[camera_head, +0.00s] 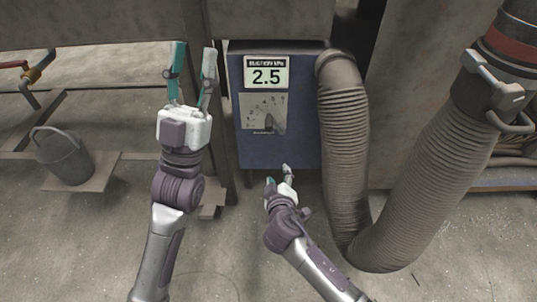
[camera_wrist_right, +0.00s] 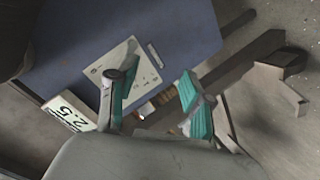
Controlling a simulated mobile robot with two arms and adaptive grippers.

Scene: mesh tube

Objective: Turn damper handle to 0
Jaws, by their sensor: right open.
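A thick ribbed hose (camera_head: 425,185) rises at the right and ends in a dark collar with a red-brown band (camera_head: 510,48). A blue box (camera_head: 279,153) has a display (camera_head: 266,75) reading 2.5. It also shows tilted in the right wrist view (camera_wrist_right: 73,115). My left gripper (camera_head: 195,52) is open and empty, left of the box.
A second ribbed hose section (camera_head: 343,130) runs down from the box's right side and joins the thick hose near the floor. A grey bucket (camera_head: 64,155) stands on a plate at the left. The front floor is clear.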

